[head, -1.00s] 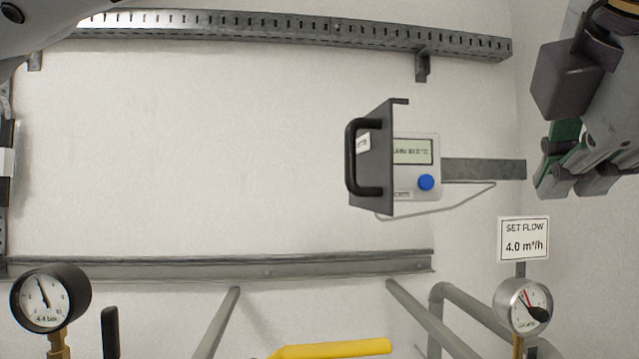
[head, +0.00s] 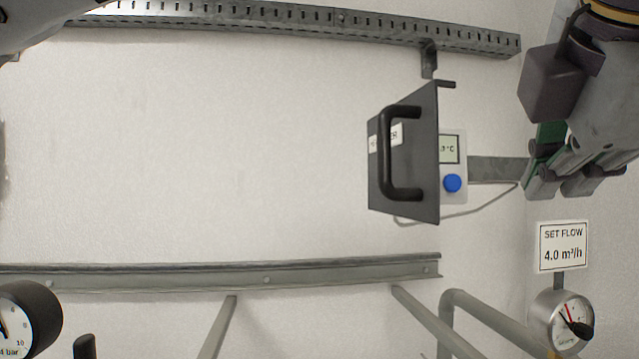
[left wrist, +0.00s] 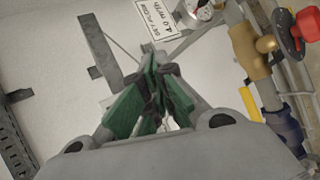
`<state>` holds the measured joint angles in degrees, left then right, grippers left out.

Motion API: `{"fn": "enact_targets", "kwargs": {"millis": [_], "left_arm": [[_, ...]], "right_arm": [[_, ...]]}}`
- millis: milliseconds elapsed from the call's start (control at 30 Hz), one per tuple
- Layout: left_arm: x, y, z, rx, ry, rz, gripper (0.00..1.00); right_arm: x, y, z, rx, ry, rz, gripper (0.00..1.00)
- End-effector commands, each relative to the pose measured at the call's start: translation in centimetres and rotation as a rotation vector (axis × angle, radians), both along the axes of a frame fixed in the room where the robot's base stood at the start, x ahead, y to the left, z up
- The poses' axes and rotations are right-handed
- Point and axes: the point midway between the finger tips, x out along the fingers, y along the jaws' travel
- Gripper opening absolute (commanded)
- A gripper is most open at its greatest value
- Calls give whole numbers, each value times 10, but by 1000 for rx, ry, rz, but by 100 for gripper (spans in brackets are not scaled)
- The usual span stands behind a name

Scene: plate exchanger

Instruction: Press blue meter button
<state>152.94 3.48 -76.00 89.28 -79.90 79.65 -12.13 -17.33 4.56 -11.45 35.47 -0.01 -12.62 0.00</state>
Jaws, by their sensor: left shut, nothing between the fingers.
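The meter (head: 460,170) is a pale box on the wall at the right of the head view, with a small display. Its blue button (head: 452,183) shows below the display. A dark panel (head: 415,205) with a black handle (head: 388,150) stands in front and hides the meter's left part. My left gripper (head: 548,182) is right of the meter, shut and empty, apart from the button. The left wrist view shows its green-sided fingers (left wrist: 158,90) closed together. The meter's face and button cannot be made out there. My right gripper is not in view.
A metal strip (head: 492,169) and a thin cable run beside the meter towards my gripper. A SET FLOW sign (head: 563,247) and a gauge (head: 562,322) are below. A slotted rail (head: 300,20) runs above. The wall left of the panel is clear.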

Motion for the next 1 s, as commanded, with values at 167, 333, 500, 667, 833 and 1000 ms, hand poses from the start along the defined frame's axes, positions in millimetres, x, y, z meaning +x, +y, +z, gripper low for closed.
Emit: {"fn": "enact_targets", "kwargs": {"millis": [167, 333, 500, 667, 833, 1000], "left_arm": [[6, 1, 0, -1, 0, 1, 0], [17, 2, 1, 0, 1, 1, 0], [32, 3, 1, -1, 1, 2, 0], [46, 4, 1, 0, 0, 1, 0], [62, 6, 1, -1, 2, 2, 0], [75, 6, 0, -2, 2, 0, 0]], "right_arm": [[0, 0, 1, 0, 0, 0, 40], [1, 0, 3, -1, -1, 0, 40], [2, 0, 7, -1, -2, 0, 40], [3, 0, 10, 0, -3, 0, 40], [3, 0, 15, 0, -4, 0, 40], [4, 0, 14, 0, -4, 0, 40]]}}
